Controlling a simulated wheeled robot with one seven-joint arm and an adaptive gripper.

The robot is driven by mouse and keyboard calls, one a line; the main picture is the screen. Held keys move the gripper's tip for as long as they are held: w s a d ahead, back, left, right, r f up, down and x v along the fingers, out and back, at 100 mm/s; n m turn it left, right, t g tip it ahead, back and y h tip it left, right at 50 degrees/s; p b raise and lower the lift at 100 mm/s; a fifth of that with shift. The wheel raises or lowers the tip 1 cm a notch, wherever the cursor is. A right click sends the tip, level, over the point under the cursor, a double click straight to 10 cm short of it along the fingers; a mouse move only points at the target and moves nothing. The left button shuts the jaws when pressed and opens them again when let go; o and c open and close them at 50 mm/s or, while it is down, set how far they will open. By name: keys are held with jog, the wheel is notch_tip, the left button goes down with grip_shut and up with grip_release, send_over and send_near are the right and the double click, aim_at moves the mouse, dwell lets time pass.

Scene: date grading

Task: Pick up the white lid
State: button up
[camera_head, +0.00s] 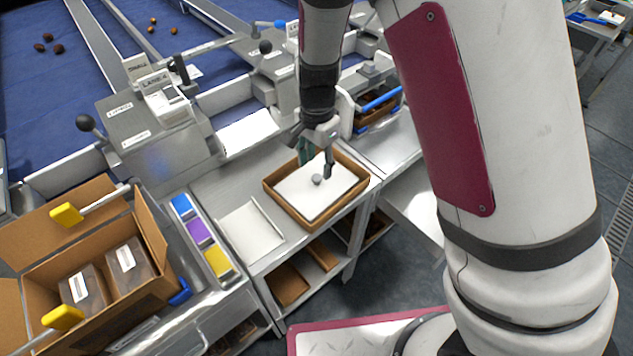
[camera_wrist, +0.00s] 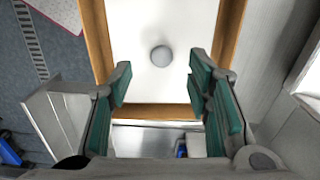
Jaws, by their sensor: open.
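The white lid (camera_head: 308,195) is a flat white panel with a round grey knob (camera_head: 317,179) in its middle. It lies inside the rim of a brown tray (camera_head: 281,204) on the metal bench. In the wrist view the lid (camera_wrist: 160,85) fills the upper middle, with its knob (camera_wrist: 161,56) ahead of the fingers. My gripper (camera_head: 318,160) is over the tray. In the wrist view my gripper (camera_wrist: 162,88) is open, with its teal-padded fingers apart on either side of the knob's line. Nothing is between the pads.
A white sheet or panel (camera_head: 251,231) lies on the bench left of the tray. Blue, purple and yellow blocks (camera_head: 201,231) sit in a rack farther left. An open cardboard box (camera_head: 135,290) holds clear packs. Machine housings (camera_head: 152,135) stand behind the bench.

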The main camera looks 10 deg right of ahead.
aim_at(317, 177)
notch_tip(317, 177, down, 5)
jog(key=shift+w+f, duration=0.1)
jog(key=shift+w, duration=0.05)
jog(key=c, duration=1.1)
